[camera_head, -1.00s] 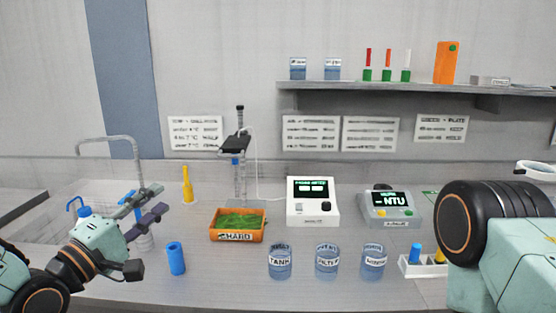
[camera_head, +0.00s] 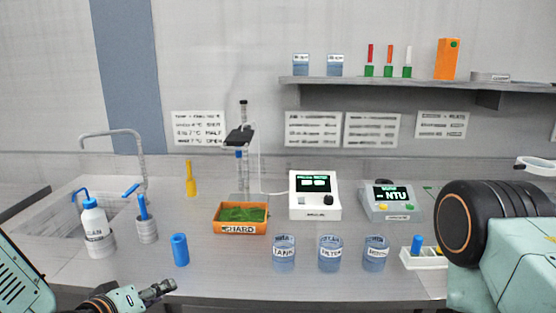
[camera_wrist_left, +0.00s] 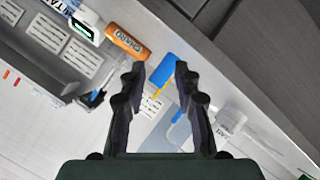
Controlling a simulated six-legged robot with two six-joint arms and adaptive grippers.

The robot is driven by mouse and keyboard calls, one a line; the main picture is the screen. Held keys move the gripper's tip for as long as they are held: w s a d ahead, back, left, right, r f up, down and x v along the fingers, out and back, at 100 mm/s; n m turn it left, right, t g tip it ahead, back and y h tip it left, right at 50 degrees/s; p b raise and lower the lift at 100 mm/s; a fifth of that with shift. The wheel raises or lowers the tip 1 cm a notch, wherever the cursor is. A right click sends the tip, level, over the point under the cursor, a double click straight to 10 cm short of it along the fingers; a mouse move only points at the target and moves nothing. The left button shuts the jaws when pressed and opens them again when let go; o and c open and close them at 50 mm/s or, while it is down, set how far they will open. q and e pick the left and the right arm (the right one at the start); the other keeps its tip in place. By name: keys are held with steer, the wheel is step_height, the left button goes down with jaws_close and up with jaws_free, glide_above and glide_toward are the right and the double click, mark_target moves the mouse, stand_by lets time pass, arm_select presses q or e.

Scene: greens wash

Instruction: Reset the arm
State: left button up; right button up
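My left gripper (camera_head: 160,290) is low at the front left of the head view, in front of the bench edge and left of a blue cylinder (camera_head: 180,250). In the left wrist view the left gripper's fingers (camera_wrist_left: 160,95) are spread apart with nothing between them. The blue cylinder (camera_wrist_left: 172,70) shows beyond the fingertips there, apart from them. My right arm fills the right side of the head view, and its gripper is out of view.
A wash bottle (camera_head: 97,230), a grey holder (camera_head: 147,230), an orange tray of greens (camera_head: 226,229) and three labelled beakers, one being the left beaker (camera_head: 284,256), stand on the bench. Two meters (camera_head: 314,208) stand behind. A shelf (camera_head: 400,82) hangs above.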

arm_select(q)
steer(key=s+f+m+g+y+b, duration=0.1)
steer(key=s+f+g, duration=0.5)
steer(key=s+f, duration=0.8)
steer(key=s+d+f+m+g+y+b, duration=0.1)
steer(key=s+f+m+g+b, duration=0.3)
steer(key=s+f, duration=1)
steer(key=s+g+y, duration=0.1)
steer(key=s, duration=0.3)
steer(key=shift+f+g+b, duration=0.15)
steer(key=shift+g+b, duration=0.25)
steer(key=shift+w, duration=0.1)
steer(key=shift+w+d, duration=0.1)
